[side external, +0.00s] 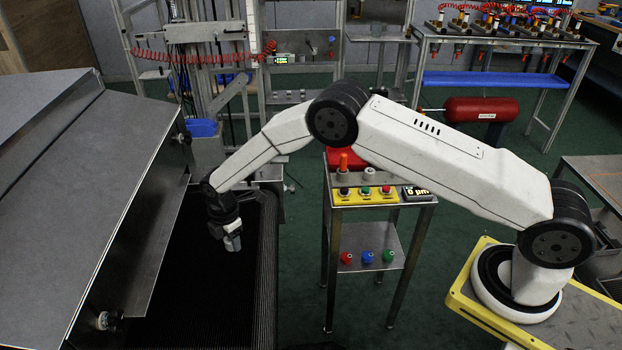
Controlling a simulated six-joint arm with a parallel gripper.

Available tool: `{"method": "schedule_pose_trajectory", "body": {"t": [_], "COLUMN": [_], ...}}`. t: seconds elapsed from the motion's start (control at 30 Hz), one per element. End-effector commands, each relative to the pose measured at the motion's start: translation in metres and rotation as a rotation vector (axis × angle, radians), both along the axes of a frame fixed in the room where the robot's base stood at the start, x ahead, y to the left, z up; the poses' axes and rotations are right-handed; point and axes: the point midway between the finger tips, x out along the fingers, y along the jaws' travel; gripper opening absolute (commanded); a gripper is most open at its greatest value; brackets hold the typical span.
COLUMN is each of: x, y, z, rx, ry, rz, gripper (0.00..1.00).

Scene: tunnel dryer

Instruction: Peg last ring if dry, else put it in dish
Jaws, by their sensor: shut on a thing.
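My gripper (232,242) points down over the dark ribbed belt (225,310) at the mouth of the tunnel dryer (95,190). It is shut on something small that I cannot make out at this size. No ring can be told for sure at the fingertips. I cannot pick out the dish for sure.
The stand bears a yellow button panel (364,195) and a small display (417,193). Red, blue and green round pieces (367,257) sit on its lower shelf. A blue bin (201,128) is behind the belt. The dryer's metal hood edge is close left of my gripper.

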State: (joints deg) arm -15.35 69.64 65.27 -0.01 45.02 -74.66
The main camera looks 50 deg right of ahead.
Motion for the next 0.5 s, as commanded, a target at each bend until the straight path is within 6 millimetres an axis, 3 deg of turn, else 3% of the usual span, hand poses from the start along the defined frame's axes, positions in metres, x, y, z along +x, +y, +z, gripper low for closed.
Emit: {"method": "schedule_pose_trajectory", "body": {"t": [0.5], "x": [-0.043], "y": [-0.01], "z": [0.055], "rx": [0.0], "ry": [-0.001], "rz": [0.0], "gripper": [0.0]}}
